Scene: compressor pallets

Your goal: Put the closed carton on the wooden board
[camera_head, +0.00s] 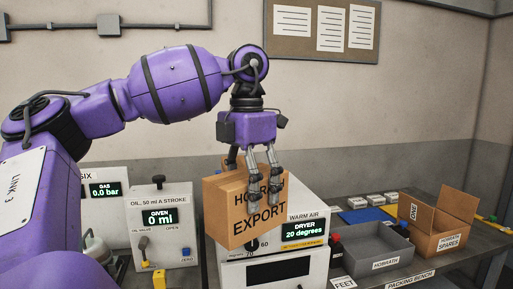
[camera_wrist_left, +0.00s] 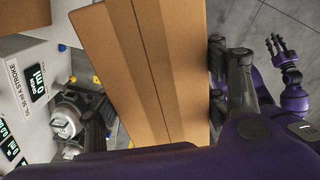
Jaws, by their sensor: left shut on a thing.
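The closed brown carton (camera_head: 228,210), printed with EXPORT, hangs in the air, slightly tilted, in front of the warm-air dryer. My left gripper (camera_head: 257,185) points down from above and is shut on it, with two fingers against the printed front face. In the left wrist view the carton (camera_wrist_left: 160,75) fills the middle, its taped seam showing, with dark fingers along its right side. My right gripper (camera_wrist_left: 279,46) shows small at the right of that view, away from the carton; its jaw state is unclear. I cannot make out a wooden board in either view.
The dryer (camera_head: 305,233) stands below and behind the carton, and an oil dispenser (camera_head: 160,225) stands to its left. On the packing bench (camera_head: 408,274) are a grey tray (camera_head: 372,244) and an open carton (camera_head: 437,222) marked SPARES. A notice board (camera_head: 290,45) hangs on the wall.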

